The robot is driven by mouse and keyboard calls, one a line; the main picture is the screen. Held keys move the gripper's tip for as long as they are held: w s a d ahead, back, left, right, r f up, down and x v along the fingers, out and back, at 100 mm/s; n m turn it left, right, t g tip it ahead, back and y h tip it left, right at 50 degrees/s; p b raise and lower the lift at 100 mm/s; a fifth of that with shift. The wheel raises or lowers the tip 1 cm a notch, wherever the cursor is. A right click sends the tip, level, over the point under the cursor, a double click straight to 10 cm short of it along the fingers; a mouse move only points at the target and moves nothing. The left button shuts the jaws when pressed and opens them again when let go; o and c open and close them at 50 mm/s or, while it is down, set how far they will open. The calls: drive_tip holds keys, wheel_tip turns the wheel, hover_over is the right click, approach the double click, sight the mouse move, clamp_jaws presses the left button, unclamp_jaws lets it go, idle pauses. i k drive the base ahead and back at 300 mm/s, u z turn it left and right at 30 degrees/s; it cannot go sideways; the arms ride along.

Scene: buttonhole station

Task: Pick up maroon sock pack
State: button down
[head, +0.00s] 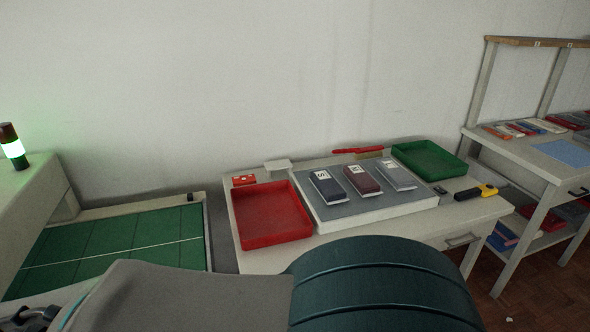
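The maroon sock pack (362,182) lies flat in the middle of a row of three packs, with a white label at its far end. A dark navy pack (328,190) lies to its left and a grey pack (397,178) to its right, with small gaps between them. All three rest on a raised white block with a grey top (345,211). My arm crosses the bottom of the picture, well in front of the packs. Dark parts at its end (30,318) show at the lower left corner, cut off; their finger state is unclear.
A red tray (270,216) stands left of the block, a green tray (429,160) behind right. A yellow-black tool (476,192) lies at the table's right. A red-handled brush (358,151) lies behind. A green panel (110,241) is left; a shelf (545,160) stands right.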

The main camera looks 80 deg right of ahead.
sight(364, 183)
drive_tip(key=z, duration=0.9)
drive_tip(key=k, duration=0.4)
drive_tip(key=z, duration=2.25)
drive_tip(key=k, duration=0.45)
drive_tip(key=z, duration=1)
drive_tip(key=i, duration=2.1)
drive_tip(key=u, duration=0.85)
